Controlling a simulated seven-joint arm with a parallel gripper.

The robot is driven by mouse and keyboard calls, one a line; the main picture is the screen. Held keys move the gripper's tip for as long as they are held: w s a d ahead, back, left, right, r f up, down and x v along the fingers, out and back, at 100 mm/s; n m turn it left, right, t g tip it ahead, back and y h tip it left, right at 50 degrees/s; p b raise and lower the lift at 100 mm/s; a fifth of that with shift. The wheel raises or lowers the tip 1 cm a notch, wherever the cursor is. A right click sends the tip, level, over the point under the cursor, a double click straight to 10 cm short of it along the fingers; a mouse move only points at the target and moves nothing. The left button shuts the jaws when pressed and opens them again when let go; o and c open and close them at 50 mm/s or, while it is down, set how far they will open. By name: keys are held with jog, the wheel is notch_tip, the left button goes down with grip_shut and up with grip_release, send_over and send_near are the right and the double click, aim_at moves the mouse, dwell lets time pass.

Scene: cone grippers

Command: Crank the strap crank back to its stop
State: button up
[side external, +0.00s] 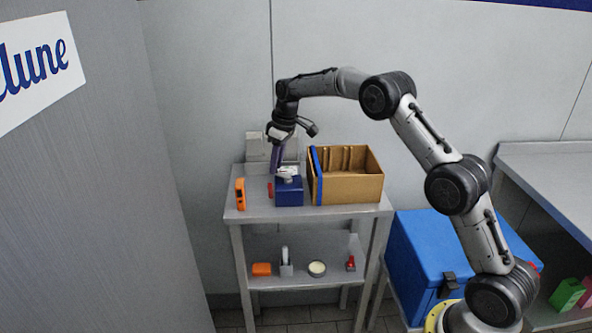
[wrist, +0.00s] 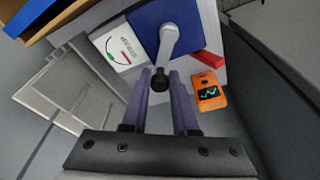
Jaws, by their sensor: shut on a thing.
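The strap crank is a blue box (side external: 289,193) with a silver crank arm (side external: 286,173) on top, standing on the upper shelf. In the wrist view, the silver crank arm (wrist: 168,42) runs from the blue box (wrist: 148,28) down to a black knob (wrist: 160,80). My gripper (side external: 275,168) points down at the crank's left side in the side view. In the wrist view, the purple fingers of my gripper (wrist: 161,76) are shut on the black knob. A white card with a dial (wrist: 121,48) lies beside the blue box.
An orange meter (side external: 240,194) stands to the left, with a red bar (wrist: 208,62) between it and the box. A cardboard box (side external: 350,190) with a blue edge stands close on the right. Grey panels (side external: 257,150) stand behind.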

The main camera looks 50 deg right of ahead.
jog(key=shift+s+a+f, duration=0.2)
jog(key=shift+a, duration=0.25)
jog(key=shift+s+a+f, duration=0.2)
jog(key=shift+a, duration=0.2)
jog(key=shift+s+a+r, duration=0.1)
jog(key=shift+s+a, duration=0.2)
jog(key=shift+a, duration=0.15)
jog(key=o, duration=0.9)
jog(key=shift+o, duration=0.2)
jog(key=shift+a, duration=0.1)
jog(key=shift+r, duration=0.1)
jog(key=w+v, duration=0.1)
jog(key=v, duration=0.6)
jog(key=shift+w+r, duration=0.3)
jog(key=shift+r, duration=0.3)
jog(key=shift+a, duration=0.1)
